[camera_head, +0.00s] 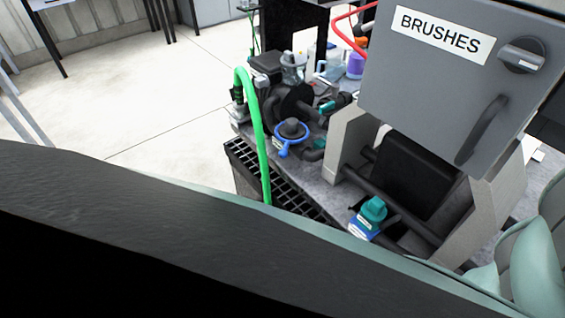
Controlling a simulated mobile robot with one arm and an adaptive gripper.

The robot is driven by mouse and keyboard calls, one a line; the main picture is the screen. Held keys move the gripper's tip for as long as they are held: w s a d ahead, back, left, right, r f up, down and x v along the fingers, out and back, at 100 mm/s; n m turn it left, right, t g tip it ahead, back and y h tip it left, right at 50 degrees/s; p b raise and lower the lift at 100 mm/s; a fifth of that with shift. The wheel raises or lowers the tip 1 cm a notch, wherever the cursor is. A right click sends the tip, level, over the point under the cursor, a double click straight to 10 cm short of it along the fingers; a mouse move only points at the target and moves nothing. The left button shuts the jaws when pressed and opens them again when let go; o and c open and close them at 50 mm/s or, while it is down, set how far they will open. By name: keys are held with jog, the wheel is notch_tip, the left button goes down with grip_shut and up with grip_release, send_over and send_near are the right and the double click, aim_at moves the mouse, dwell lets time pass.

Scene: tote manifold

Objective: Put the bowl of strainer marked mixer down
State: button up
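I cannot make out a label reading mixer, and I cannot tell for sure which part is its strainer bowl. A clear, cup-like part (291,70) stands among dark fittings at the back of the pipework. In front of it is a dark round fitting with a blue ring (291,130) and a small pale tag. Nearer, a teal cap (373,210) sits by a blue and white label (363,229), too small to read. My gripper is not in view, so whether it holds anything is hidden.
A grey box marked BRUSHES (455,75) with a knob and handle stands at upper right. A green hose (256,135) arches over a black grating (285,190). A large dark surface covers the lower left and hides what lies behind it. Pale floor is open at left.

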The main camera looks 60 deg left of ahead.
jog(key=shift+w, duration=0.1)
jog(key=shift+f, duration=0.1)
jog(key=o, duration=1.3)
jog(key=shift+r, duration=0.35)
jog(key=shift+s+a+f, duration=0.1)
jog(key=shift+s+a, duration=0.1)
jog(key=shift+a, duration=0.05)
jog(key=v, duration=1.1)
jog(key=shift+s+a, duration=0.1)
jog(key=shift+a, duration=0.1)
